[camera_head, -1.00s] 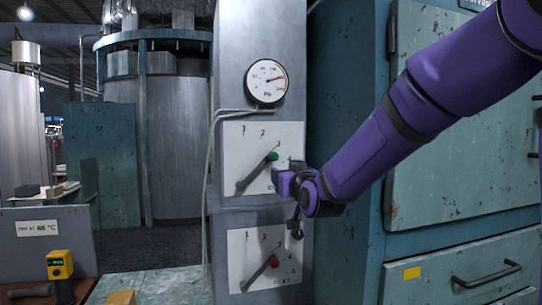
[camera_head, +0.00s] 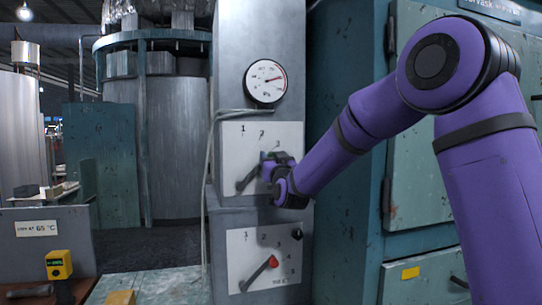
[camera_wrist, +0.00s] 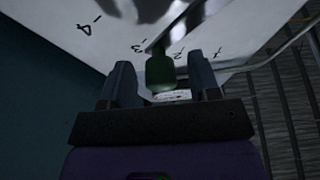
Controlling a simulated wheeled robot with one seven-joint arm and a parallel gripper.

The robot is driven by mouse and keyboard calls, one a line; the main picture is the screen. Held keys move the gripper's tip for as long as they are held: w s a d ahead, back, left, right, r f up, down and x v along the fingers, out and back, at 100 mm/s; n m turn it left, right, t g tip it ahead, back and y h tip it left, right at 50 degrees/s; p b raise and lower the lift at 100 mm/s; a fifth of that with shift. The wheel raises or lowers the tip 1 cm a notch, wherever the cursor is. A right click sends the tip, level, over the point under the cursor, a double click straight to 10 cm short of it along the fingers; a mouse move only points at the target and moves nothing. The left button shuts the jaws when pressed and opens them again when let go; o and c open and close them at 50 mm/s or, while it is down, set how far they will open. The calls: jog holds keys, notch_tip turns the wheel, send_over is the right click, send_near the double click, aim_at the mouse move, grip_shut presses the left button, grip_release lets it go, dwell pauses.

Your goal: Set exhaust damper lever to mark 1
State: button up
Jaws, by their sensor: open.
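The upper white panel (camera_head: 235,148) carries marks 1, 2 and 3, and a grey lever (camera_head: 248,180) slants up and right from its lower left. The lever's green knob is mostly hidden behind my gripper (camera_head: 270,163) in the head view. In the wrist view the green knob (camera_wrist: 160,70) sits between the two spread fingers of my gripper (camera_wrist: 164,78), near marks 2 and 3. Mark 4 (camera_wrist: 87,25) is to the left there, and mark 1 to the right. I cannot read which lever is the exhaust damper.
A lower white panel (camera_head: 238,238) holds a second lever with a red knob (camera_head: 272,261) and a dark knob (camera_head: 297,234). A round gauge (camera_head: 266,81) is above. A teal cabinet (camera_head: 345,220) stands close on the right. The space left of the column is open.

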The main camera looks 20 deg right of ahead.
aim_at(269, 153)
jog(key=shift+x, duration=1.25)
jog(key=shift+c, duration=0.4)
grip_shut()
jog(key=shift+a+r, duration=0.1)
jog(key=shift+a, duration=0.05)
jog(key=shift+a+r+n+y, duration=0.4)
jog(key=shift+n+y, duration=0.2)
jog(key=shift+n, duration=0.4)
jog(key=a+n+y, duration=0.1)
jog(key=n, duration=0.1)
jog(key=a+r+n+y, duration=0.1)
jog(key=a+n, duration=0.1)
jog(key=a+r+n+g+y, duration=0.1)
jog(key=a+n, duration=0.1)
jog(key=shift+r, duration=0.1)
jog(key=shift+a+r+n+g+y, duration=0.15)
jog(key=shift+a+n+g+y, duration=0.4)
jog(key=shift+a+n, duration=1.1)
jog(key=shift+d, duration=0.2)
